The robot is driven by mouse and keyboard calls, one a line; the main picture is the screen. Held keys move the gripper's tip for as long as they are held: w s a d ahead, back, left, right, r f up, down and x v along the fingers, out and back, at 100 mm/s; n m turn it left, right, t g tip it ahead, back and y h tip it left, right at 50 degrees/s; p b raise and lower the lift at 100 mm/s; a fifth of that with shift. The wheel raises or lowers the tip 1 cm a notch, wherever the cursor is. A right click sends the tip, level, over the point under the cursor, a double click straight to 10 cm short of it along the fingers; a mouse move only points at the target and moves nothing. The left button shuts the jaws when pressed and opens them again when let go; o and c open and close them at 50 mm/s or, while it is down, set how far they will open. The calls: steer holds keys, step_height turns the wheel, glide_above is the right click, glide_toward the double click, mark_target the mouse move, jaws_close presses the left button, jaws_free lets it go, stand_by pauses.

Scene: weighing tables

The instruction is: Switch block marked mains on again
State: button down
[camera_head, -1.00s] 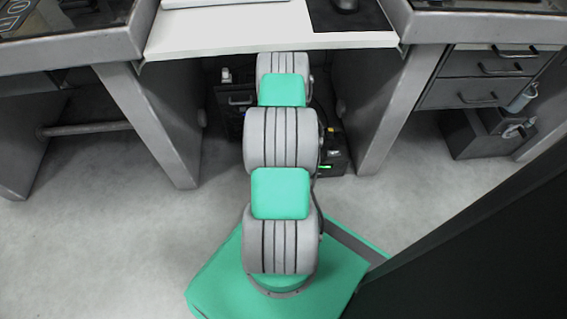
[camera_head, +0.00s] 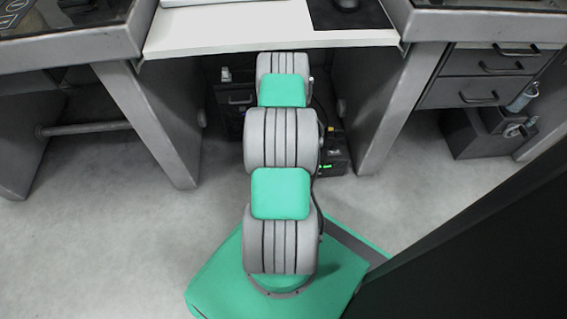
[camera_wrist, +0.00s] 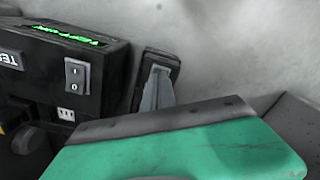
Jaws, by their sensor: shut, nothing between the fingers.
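In the wrist view a black block (camera_wrist: 110,85) stands at the left. It has a grey rocker switch (camera_wrist: 76,77) marked I above and 0 below; which side is pressed I cannot tell. Its top carries a glowing green strip. A white label (camera_wrist: 12,58) at the left edge, partly cut off, reads something like "TES"; I see no readable "mains" mark. My gripper's green body fills the bottom of the wrist view. My gripper (camera_wrist: 158,73) is shut and empty, its grey tip right of the block. In the head view my arm hides the gripper.
A white desk (camera_head: 225,32) overhangs my arm, with grey legs on both sides. Under it are dark boxes (camera_head: 335,158), with a green light and a yellow plug or cable. A drawer unit (camera_head: 480,95) and dark bin (camera_head: 470,135) stand at right. The floor in front is clear.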

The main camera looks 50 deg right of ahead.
steer(key=shift+f+b, duration=0.5)
steer(key=shift+f, duration=0.1)
step_height(320, 180, up, 7)
steer(key=p, duration=0.5)
steer(key=shift+r, duration=0.1)
stand_by(0.3)
